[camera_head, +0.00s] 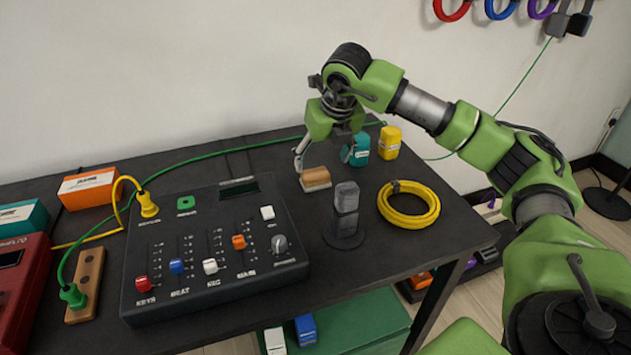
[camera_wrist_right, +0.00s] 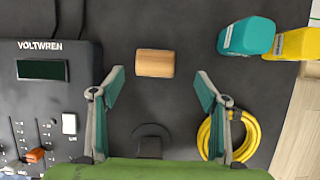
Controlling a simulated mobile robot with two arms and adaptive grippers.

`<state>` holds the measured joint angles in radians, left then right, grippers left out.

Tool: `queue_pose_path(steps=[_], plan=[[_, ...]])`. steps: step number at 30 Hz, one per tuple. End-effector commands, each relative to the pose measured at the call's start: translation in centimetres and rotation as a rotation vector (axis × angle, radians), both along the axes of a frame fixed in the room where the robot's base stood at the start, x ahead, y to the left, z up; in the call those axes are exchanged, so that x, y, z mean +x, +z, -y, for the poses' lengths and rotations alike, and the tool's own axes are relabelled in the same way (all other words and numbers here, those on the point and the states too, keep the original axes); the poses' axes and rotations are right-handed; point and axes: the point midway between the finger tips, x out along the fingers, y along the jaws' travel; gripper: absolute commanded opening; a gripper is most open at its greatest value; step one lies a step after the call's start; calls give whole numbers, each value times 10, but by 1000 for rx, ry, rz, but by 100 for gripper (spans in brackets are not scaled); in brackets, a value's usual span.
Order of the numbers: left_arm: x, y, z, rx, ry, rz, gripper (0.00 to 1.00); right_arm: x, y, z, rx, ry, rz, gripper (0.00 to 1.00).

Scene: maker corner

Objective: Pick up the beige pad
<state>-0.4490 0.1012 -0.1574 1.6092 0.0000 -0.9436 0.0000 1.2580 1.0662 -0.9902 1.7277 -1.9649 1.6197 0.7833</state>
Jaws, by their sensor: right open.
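The beige pad (camera_head: 316,179) is a small tan block with a paler lower edge, lying on the black table behind the dark stand. In the right wrist view the pad (camera_wrist_right: 155,63) lies flat just beyond the fingertips, roughly centred between them. My right gripper (camera_head: 325,152) hangs above and slightly behind the pad, with one finger showing clearly beside it. In the wrist view the right gripper (camera_wrist_right: 160,85) is open with nothing between its fingers. My left gripper is in neither view.
A teal container (camera_head: 356,149) and a yellow one (camera_head: 389,142) stand right of the pad. A dark stand with a grey block (camera_head: 346,198) and a yellow cable coil (camera_head: 432,206) are nearer. The mixer (camera_head: 215,290) lies to the left.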

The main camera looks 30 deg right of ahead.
Motion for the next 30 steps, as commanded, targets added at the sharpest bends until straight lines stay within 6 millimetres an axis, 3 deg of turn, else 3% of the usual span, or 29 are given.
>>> queue_pose_path(steps=[8,16,25,26,30], plan=[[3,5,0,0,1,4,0,9,-22,0,-1,2,-1,68],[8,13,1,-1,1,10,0,25,-57,-2,0,0,-2,68],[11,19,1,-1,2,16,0,28,-62,-2,0,1,0,68],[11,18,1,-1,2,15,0,28,-62,-2,0,1,0,65],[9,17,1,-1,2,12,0,27,-62,-1,0,1,0,29]])
